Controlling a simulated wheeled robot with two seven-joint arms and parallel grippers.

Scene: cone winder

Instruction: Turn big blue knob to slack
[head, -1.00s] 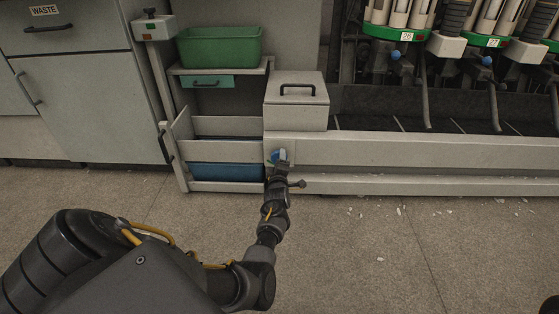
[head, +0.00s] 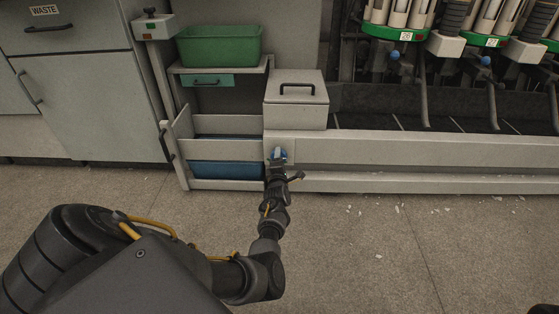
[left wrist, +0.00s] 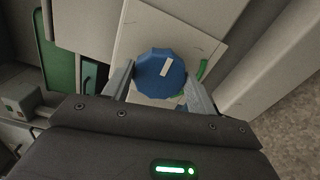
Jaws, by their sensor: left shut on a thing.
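The big blue knob (left wrist: 158,75) sits on a pale plate (left wrist: 200,45) on the front of the machine's low beam. It has a white pointer mark, which points up and slightly right in the left wrist view. A green mark shows on the plate to the right of the knob, and a bit of green shows below it. My left gripper (left wrist: 158,85) has one finger on each side of the knob and is shut on it. My right gripper is not in view.
A grey lidded box (head: 296,105) stands on the beam above the knob. To the left is a rack with a green bin (head: 219,46) and a blue bin (head: 226,171). The floor (head: 350,250) in front is clear apart from small scraps.

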